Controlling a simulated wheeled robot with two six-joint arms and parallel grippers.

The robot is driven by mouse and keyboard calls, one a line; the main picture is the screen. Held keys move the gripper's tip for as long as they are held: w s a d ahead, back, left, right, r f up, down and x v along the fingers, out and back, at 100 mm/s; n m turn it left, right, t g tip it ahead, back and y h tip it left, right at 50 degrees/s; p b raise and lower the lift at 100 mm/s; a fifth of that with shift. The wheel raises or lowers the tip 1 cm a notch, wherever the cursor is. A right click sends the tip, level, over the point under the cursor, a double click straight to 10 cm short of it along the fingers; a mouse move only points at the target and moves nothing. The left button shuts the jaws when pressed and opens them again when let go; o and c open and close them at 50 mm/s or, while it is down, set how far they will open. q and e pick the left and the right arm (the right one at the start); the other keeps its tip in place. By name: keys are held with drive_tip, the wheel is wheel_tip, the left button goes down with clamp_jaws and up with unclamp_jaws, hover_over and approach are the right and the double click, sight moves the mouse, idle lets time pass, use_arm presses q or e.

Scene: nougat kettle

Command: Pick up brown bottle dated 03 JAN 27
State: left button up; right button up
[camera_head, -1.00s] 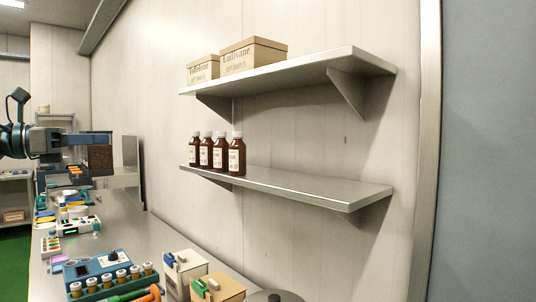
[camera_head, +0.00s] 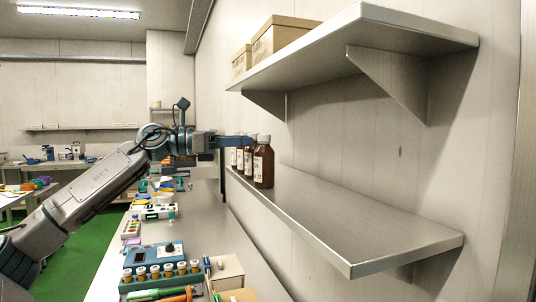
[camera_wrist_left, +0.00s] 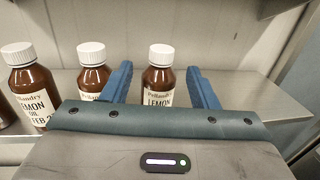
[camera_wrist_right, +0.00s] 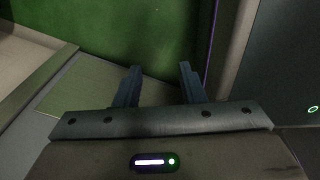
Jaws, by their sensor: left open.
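Several brown bottles with white caps and white labels stand upright in a row on the lower shelf; the nearest bottle (camera_head: 263,166) is at the row's right end. My left gripper (camera_head: 243,142) is at the row, level with the bottle tops. In the left wrist view my left gripper (camera_wrist_left: 160,78) is open, with one bottle (camera_wrist_left: 159,90) between the lines of its fingers, not gripped. Its label reads LEMON; its date is hidden. A bottle at left (camera_wrist_left: 30,88) reads LEMON OIL FEB 2-something. No 03 JAN 27 is readable. My right gripper (camera_wrist_right: 158,70) is open and empty.
The lower shelf (camera_head: 350,220) is bare to the right of the bottles. The upper shelf (camera_head: 350,45) with cardboard boxes (camera_head: 278,38) overhangs it. Below is a crowded counter (camera_head: 205,218) with a blue device (camera_head: 153,254) and a rack of small vials (camera_head: 160,272).

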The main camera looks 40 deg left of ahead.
sight(268, 141)
use_arm(q)
drive_tip(key=p+x, duration=0.7)
drive_tip(key=p, duration=0.1)
drive_tip(key=shift+s+p, duration=0.1)
drive_tip(key=shift+p, duration=0.3)
drive_tip(key=shift+w+d+f+p, duration=0.1)
drive_tip(key=shift+w+d+p, duration=0.2)
drive_tip(key=shift+p, duration=0.25)
drive_tip(key=shift+w+f, duration=0.1)
drive_tip(key=shift+f, duration=0.1)
use_arm(e)
wheel_tip(268, 141, up, 11)
drive_tip(key=shift+d, duration=0.2)
drive_tip(key=shift+s+f, duration=0.1)
drive_tip(key=shift+f, duration=0.05)
use_arm(q)
drive_tip(key=c, duration=1)
clamp_jaws()
use_arm(e)
drive_tip(key=shift+d, duration=0.3)
